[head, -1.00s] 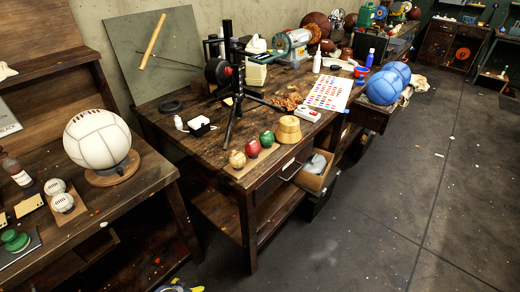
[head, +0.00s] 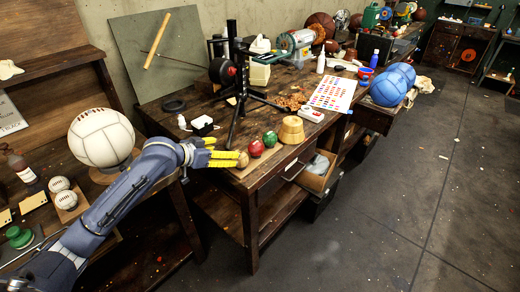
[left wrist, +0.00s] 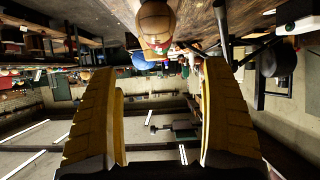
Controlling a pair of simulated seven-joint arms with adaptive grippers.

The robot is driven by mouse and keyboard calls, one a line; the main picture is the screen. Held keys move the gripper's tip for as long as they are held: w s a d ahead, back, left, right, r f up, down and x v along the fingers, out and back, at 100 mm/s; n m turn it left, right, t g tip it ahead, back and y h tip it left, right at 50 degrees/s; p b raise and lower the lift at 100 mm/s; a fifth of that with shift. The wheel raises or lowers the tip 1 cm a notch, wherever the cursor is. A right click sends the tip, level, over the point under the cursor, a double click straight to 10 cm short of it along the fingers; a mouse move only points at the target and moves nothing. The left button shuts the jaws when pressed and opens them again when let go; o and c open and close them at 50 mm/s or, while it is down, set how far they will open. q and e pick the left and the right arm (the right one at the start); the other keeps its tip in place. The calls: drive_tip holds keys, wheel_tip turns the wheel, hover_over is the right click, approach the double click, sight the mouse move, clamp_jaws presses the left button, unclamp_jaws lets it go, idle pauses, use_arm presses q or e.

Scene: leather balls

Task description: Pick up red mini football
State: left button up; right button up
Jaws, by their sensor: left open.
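The red mini football (head: 256,148) sits near the front edge of the wooden workbench, between a tan mini ball (head: 243,160) and a green mini ball (head: 270,139). My left gripper (head: 236,158) has yellow fingers and is open. It reaches in from the left at the tan ball, short of the red one. Its fingertips partly hide the tan ball; contact is unclear. In the left wrist view a brownish ball (left wrist: 156,20) shows at the top, above the gap between the spread fingers (left wrist: 160,100), with nothing held there. My right gripper is out of view.
A black tripod stand (head: 237,95) rises behind the balls. A large white ball (head: 101,138) stands on the left bench near my arm. The floor at right is open.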

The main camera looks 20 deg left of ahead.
sight(251, 148)
use_arm(q)
drive_tip(key=x, duration=1.7)
drive_tip(key=shift+w+d+r, duration=0.1)
drive_tip(key=shift+d+r, duration=0.05)
drive_tip(key=shift+r, duration=0.1)
drive_tip(key=c, duration=1.4)
